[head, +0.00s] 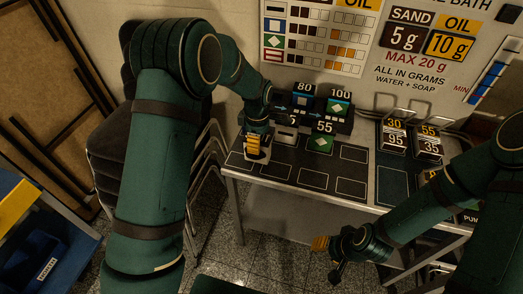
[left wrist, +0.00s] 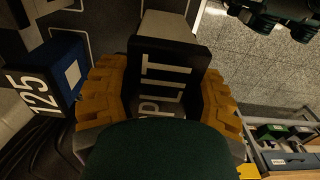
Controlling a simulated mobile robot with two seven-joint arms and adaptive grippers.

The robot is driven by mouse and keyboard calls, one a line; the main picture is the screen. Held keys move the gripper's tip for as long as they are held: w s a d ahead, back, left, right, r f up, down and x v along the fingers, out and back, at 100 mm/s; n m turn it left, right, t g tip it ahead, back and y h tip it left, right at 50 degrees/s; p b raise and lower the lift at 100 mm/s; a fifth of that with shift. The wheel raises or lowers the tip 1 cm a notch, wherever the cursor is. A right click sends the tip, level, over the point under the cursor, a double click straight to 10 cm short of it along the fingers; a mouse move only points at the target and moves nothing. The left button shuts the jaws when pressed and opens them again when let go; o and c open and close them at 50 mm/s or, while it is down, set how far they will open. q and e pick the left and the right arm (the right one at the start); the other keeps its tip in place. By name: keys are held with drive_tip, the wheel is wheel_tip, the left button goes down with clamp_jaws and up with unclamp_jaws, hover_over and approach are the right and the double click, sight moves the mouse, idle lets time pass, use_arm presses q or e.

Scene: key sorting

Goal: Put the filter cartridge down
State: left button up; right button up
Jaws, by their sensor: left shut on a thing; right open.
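My left gripper (head: 253,148) is at the left end of the dark table. In the left wrist view its yellow fingers (left wrist: 160,95) are shut on a black block with white letters reading "PLIT", which I take to be the filter cartridge (left wrist: 170,72). A pale part shows beyond the black face. The head view mostly hides the held block behind the fingers, and I cannot tell whether it touches the table top. My right gripper (head: 328,257) is open and empty, low in front of the table.
The table (head: 294,174) has outlined rectangles, several of them bare. A green block marked 55 (head: 321,143) stands on it, with blocks marked 80 (head: 303,100) and 100 (head: 339,107) behind. Numbered blocks (head: 396,138) sit at the right. A blue block marked 125 (left wrist: 60,72) is close beside my left fingers.

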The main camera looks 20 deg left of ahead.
use_arm(q)
drive_tip(key=shift+f+b, duration=0.3)
drive_tip(key=shift+f, duration=1.7)
drive_tip(key=shift+r, duration=0.1)
drive_tip(key=o, duration=0.9)
drive_tip(key=shift+f, duration=0.25)
drive_tip(key=shift+c, duration=0.2)
drive_tip(key=o, duration=0.5)
drive_tip(key=shift+c, duration=0.2)
drive_tip(key=shift+r, duration=0.15)
